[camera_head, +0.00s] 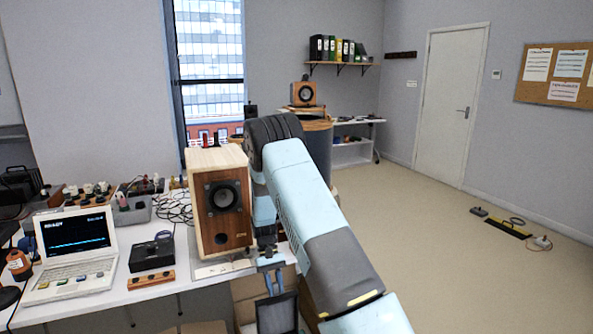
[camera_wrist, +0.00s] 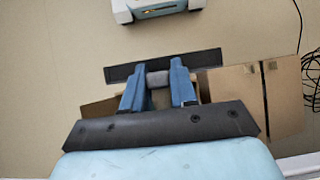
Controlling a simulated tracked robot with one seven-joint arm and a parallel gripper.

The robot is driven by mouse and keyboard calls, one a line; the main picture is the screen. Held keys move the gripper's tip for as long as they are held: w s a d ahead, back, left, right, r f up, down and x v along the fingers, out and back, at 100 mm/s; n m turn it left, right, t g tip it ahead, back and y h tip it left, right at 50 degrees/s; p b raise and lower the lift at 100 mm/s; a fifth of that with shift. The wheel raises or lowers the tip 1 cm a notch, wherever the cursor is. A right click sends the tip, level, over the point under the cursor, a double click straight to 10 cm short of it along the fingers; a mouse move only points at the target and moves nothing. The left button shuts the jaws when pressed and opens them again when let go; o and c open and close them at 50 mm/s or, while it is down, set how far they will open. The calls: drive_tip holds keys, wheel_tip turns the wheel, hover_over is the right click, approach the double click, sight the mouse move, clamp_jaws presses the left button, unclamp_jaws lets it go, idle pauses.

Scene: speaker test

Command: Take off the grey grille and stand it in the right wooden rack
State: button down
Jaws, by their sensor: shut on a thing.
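The wooden speaker (camera_head: 202,240) stands on the white workbench with its round driver bare. My gripper (camera_head: 270,272) is in front of and below the speaker, to its right, beyond the bench's front edge. It is shut on the grey grille (camera_head: 277,315), a dark panel hanging below the fingers and cut off by the bottom of the picture. In the wrist view, my gripper's blue fingers (camera_wrist: 157,88) close around a grey piece at the middle of the grille (camera_wrist: 207,59), seen nearly edge-on. I cannot clearly make out the right wooden rack.
The workbench (camera_head: 110,296) holds a laptop (camera_head: 75,245), a black box (camera_head: 151,256) and a low wooden block (camera_head: 151,280) left of the speaker. Cardboard boxes (camera_wrist: 284,105) lie below the gripper. Cables (camera_wrist: 312,78) show at the right. The floor to the right is mostly open.

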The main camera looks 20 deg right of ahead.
drive_tip(key=shift+w+d, duration=0.25)
drive_tip(key=shift+w, duration=0.05)
drive_tip(key=shift+d, duration=0.1)
